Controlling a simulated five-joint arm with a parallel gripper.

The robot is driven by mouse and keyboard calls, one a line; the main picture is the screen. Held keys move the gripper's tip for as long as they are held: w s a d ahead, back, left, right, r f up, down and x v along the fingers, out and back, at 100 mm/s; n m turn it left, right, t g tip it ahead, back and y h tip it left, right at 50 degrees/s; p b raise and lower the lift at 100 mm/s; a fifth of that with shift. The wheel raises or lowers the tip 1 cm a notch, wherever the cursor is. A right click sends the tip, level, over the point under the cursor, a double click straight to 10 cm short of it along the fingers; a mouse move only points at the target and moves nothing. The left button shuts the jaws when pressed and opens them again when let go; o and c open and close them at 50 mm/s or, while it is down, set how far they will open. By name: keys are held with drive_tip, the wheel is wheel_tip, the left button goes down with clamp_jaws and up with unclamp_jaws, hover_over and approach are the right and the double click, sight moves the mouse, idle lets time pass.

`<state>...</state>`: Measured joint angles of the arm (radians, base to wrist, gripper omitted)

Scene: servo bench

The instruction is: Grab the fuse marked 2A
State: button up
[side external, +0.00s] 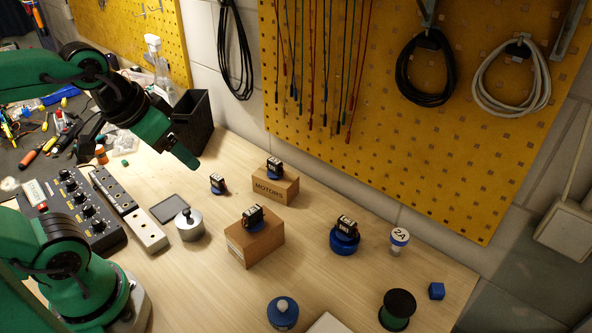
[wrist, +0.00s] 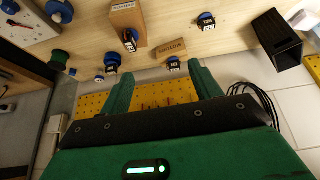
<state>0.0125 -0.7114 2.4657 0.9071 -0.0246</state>
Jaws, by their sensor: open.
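The fuse marked 2A (side external: 399,240) stands upright on the bench at the right in the side view, with a white top, a blue band and a pale lower part. In the wrist view a small blue and white piece (wrist: 99,78) left of the fingers looks like it, but its label cannot be read. My gripper (side external: 190,160) is at the upper left of the side view, raised above the bench and far from the fuse. In the wrist view its two green fingers (wrist: 164,82) are apart with nothing between them.
A servo on a blue stand (side external: 345,240) is just left of the fuse. Cardboard boxes (side external: 238,246) bearing servos stand between my gripper and the fuse. A green spool (side external: 397,308) and blue cube (side external: 437,291) lie nearer the front. A yellow pegboard (side external: 400,130) rises behind.

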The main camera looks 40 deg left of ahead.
drive_tip(key=w+d+r+n+g, duration=0.25)
drive_tip(key=w+d, duration=0.35)
drive_tip(key=w, duration=0.5)
drive_tip(key=n+g, duration=0.3)
hover_over(400, 235)
drive_tip(key=a, duration=0.1)
wheel_tip(400, 235, down, 18)
drive_tip(key=shift+f, duration=0.15)
drive_tip(key=shift+d+f, duration=0.25)
drive_tip(key=shift+f, duration=1.4)
drive_tip(key=shift+w+d+f, duration=0.1)
drive_tip(key=shift+d+f, duration=0.05)
drive_tip(key=shift+f, duration=1.15)
drive_tip(key=shift+d+f, duration=0.1)
drive_tip(key=shift+f, duration=1.2)
